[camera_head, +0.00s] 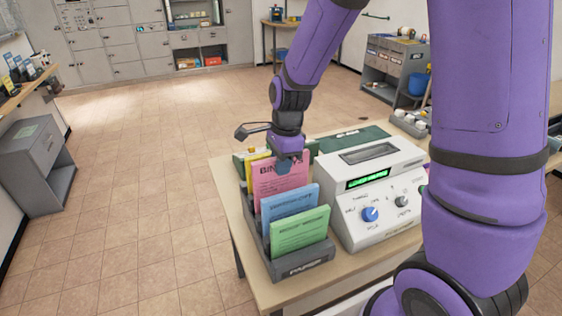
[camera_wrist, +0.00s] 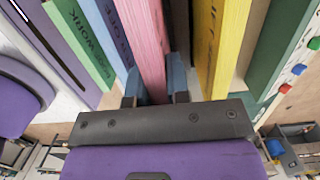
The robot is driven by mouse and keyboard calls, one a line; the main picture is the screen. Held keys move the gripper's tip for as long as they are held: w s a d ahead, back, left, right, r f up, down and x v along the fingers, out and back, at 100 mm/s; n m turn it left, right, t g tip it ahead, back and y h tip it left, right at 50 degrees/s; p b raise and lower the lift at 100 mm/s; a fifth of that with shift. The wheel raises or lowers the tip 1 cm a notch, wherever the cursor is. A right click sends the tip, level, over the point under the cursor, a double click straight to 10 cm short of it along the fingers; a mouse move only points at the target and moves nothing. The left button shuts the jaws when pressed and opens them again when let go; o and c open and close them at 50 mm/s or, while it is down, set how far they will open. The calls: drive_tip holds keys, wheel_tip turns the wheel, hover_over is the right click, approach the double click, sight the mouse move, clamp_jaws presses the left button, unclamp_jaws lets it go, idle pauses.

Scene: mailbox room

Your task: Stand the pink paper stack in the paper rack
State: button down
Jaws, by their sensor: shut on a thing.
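The pink paper stack (camera_head: 278,180) stands upright in the grey paper rack (camera_head: 297,268), between the yellow stack behind it and the blue stack in front. My gripper (camera_head: 287,165) is at its top edge. In the wrist view the two blue fingertips (camera_wrist: 158,88) are shut on the pink stack (camera_wrist: 144,35), one on each side. Its lower edge is hidden in the head view by the blue stack, so I cannot tell whether it touches the rack's floor.
The rack also holds a yellow stack (camera_head: 258,156), a blue stack (camera_head: 290,206) and a green stack (camera_head: 299,232). A white machine with a lit display (camera_head: 375,195) stands close on the right of the rack. The desk (camera_head: 228,176) has little free room; open floor lies to the left.

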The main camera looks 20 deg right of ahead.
sight(281, 177)
drive_tip(key=shift+f, duration=2.05)
drive_tip(key=c, duration=1)
unclamp_jaws()
drive_tip(key=shift+r, duration=3.5)
